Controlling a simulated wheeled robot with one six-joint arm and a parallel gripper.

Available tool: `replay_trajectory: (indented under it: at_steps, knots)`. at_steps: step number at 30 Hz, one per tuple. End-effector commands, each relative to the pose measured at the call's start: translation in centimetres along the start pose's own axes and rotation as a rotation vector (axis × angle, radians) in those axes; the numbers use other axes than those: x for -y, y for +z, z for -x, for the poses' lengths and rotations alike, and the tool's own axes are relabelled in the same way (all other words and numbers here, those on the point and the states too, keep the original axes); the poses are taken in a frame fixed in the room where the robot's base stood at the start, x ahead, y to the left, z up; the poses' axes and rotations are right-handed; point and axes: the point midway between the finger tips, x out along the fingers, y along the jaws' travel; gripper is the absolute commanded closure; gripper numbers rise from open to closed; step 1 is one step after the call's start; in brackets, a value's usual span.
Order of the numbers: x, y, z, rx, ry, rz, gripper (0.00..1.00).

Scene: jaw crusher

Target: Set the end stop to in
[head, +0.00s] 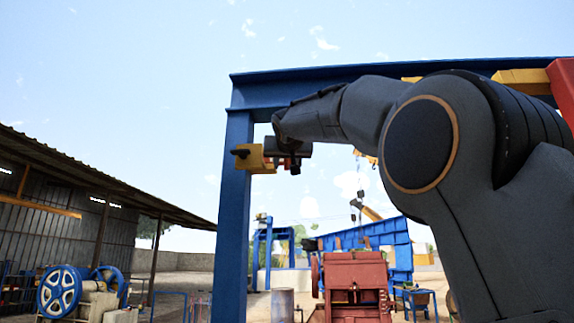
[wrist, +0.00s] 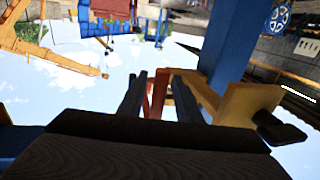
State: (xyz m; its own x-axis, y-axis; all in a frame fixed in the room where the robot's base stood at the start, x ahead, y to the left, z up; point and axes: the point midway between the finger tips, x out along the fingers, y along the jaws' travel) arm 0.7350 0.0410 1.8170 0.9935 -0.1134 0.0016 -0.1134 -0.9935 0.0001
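The end stop appears to be the yellow block (head: 256,158) fixed to the upper part of a blue post, with a black knob (head: 240,153) on its left side and a small red piece beside it. In the wrist view the yellow bracket (wrist: 238,103) and its black knob (wrist: 277,128) show at right, and the red piece (wrist: 160,92) appears between my two dark fingers. My gripper (wrist: 159,86) is open, its fingers spread on either side of the red piece; contact cannot be told. In the head view my gripper (head: 294,164) is partly hidden by my wrist.
The blue post (head: 236,220) and overhead blue beam (head: 330,75) frame my arm. A red machine (head: 352,285) stands on the ground beyond. A shed (head: 95,190) and a blue-wheeled machine (head: 62,291) are at left. Open air lies below the block, right of the post.

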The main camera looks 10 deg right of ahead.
Motion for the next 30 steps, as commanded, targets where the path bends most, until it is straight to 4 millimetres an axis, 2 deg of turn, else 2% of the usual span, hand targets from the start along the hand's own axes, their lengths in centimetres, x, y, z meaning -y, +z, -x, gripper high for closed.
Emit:
replay_trajectory:
  at_steps: [10, 24, 30]
  knots:
    - [-0.2, 0.1, 0.6, 0.000, 0.003, 0.000, 0.69]
    - [-0.1, 0.1, 7.0, -0.001, 0.001, -0.001, 0.69]
    - [-0.1, 0.1, 7.8, 0.002, 0.003, 0.000, 0.69]
